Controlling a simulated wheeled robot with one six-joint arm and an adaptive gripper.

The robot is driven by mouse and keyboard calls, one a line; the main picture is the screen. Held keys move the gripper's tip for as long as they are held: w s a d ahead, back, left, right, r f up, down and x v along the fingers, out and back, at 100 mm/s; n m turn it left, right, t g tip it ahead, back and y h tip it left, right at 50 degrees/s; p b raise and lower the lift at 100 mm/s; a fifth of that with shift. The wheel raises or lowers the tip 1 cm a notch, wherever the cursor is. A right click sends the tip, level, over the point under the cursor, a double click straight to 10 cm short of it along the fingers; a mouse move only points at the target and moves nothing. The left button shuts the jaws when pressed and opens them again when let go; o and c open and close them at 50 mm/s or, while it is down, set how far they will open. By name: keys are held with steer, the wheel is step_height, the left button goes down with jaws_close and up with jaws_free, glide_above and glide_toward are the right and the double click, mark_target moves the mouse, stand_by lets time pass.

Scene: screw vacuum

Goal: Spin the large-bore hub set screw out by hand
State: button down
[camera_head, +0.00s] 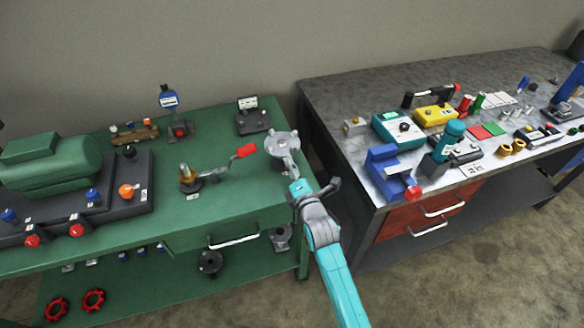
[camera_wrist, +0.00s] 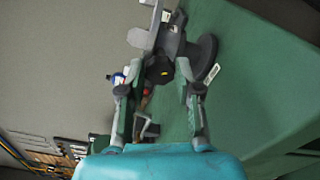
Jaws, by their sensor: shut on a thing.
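A grey hub (camera_head: 282,144) with a round flanged face stands at the right end of the green bench, just beyond the tip of my arm. In the wrist view its grey body (camera_wrist: 208,48) shows with a round base and a white tag. A dark, many-sided knob (camera_wrist: 160,70) with a small yellow mark, seemingly the set screw's head, lies between the fingertips of my gripper (camera_wrist: 159,76). The gripper is shut on this knob. In the head view my gripper (camera_head: 292,172) reaches the near side of the hub, and the arm hides the knob. The screw's thread is not visible.
A crank fixture with a red handle (camera_head: 245,151) stands close left of the hub. The grey bench (camera_head: 340,88) at right is crowded. Bare green top lies in front of the crank.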

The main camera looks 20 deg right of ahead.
steer(key=c, duration=0.8)
jaws_free()
steer(key=s, duration=1.2)
steer(key=shift+f, duration=0.1)
